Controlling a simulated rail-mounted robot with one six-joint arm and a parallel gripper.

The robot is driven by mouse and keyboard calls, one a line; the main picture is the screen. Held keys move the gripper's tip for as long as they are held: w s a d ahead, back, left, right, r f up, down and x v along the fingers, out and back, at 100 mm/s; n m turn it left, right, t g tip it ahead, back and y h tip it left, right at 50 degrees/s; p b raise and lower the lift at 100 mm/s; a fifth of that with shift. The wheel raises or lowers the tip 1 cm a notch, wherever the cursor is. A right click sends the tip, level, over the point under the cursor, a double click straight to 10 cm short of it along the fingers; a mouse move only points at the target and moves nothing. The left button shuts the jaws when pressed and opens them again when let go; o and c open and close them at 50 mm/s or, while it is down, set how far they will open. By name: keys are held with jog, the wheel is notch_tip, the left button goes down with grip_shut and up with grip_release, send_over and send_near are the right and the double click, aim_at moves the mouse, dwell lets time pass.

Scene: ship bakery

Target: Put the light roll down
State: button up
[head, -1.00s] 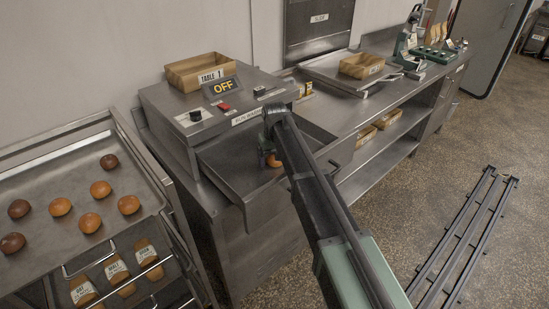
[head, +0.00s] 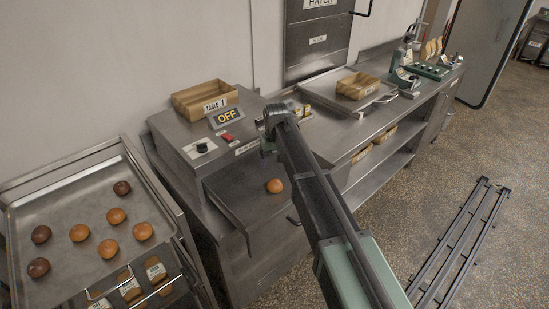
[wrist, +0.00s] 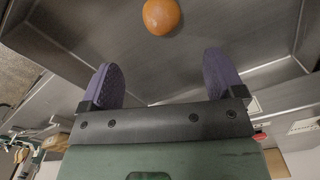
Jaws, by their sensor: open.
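The light roll (head: 275,186) is an orange-brown bun resting on the bare metal shelf (head: 240,205) in front of the slicer machine with the OFF display. It also shows in the wrist view (wrist: 162,16), at the top, ahead of the fingers. My gripper (wrist: 163,80) has two purple fingers spread wide apart with nothing between them. The roll lies clear of both fingers. In the head view my gripper (head: 266,150) is above and behind the roll, mostly hidden by my arm.
A rack tray (head: 70,202) at left holds several light and dark rolls, with packed loaves below. A TABLE 1 box (head: 203,100) stands on the machine (head: 180,128). Another wooden box (head: 357,86) sits on a tray along the counter at right.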

jog(key=s+d+m, duration=0.2)
jog(key=s+d, duration=0.8)
jog(key=s, duration=0.4)
jog(key=s+d+m, duration=0.2)
jog(key=s+d, duration=0.9)
jog(key=s, duration=0.3)
jog(key=shift+s+d, duration=0.15)
jog(key=shift+s, duration=0.1)
jog(key=shift+c, duration=0.2)
